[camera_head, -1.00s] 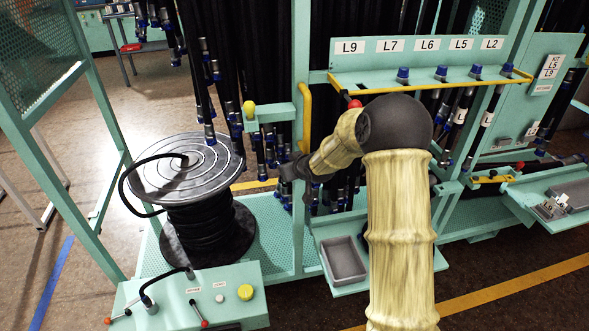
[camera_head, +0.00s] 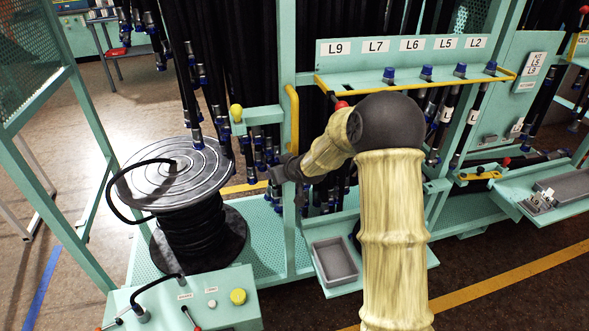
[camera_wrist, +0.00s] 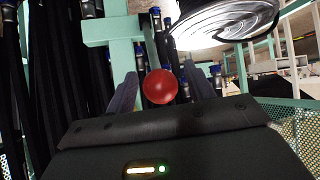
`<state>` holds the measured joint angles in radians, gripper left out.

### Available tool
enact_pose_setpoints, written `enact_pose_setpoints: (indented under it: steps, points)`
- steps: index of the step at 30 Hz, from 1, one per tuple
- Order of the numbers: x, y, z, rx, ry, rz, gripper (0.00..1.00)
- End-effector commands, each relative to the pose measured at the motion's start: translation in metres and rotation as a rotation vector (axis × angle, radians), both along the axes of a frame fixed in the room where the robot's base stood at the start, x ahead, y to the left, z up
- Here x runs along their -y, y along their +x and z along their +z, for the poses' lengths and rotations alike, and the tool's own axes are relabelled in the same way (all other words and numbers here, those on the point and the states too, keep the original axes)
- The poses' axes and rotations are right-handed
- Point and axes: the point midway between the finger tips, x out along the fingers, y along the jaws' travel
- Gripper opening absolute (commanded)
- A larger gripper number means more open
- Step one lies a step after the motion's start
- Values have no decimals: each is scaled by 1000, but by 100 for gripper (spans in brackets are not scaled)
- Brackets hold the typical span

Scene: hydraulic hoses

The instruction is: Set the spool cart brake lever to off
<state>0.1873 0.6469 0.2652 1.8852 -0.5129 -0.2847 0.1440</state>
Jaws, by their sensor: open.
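The cable spool (camera_head: 172,172) stands upright on the green perforated cart base at the left, wound with black hose. A red ball knob (camera_wrist: 160,87) shows in the wrist view, between the two fingers in the picture; I cannot tell whether they touch it. My gripper (camera_head: 277,174) points left toward the spool, beside the green upright, and is open. In the head view a red ball knob (camera_head: 341,104) shows just above my forearm; its lever is hidden. A red-tipped lever (camera_head: 190,318) stands on the front control box. I cannot tell which lever is the brake.
The green control box (camera_head: 225,308) also carries a yellow button (camera_head: 238,296). A yellow ball (camera_head: 236,112) sits at a green bracket's end. A yellow handle (camera_head: 293,118) and hanging black hoses stand close to my arm. A grey bin (camera_head: 335,261) lies below it.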

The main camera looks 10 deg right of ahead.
Motion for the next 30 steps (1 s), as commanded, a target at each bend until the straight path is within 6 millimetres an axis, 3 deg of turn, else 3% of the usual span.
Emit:
enact_pose_setpoints:
  steps: [21, 30]
  points:
    - [36, -102, 85, 3, -3, -3, 53]
    - [41, -121, 98, 2, 0, -2, 53]
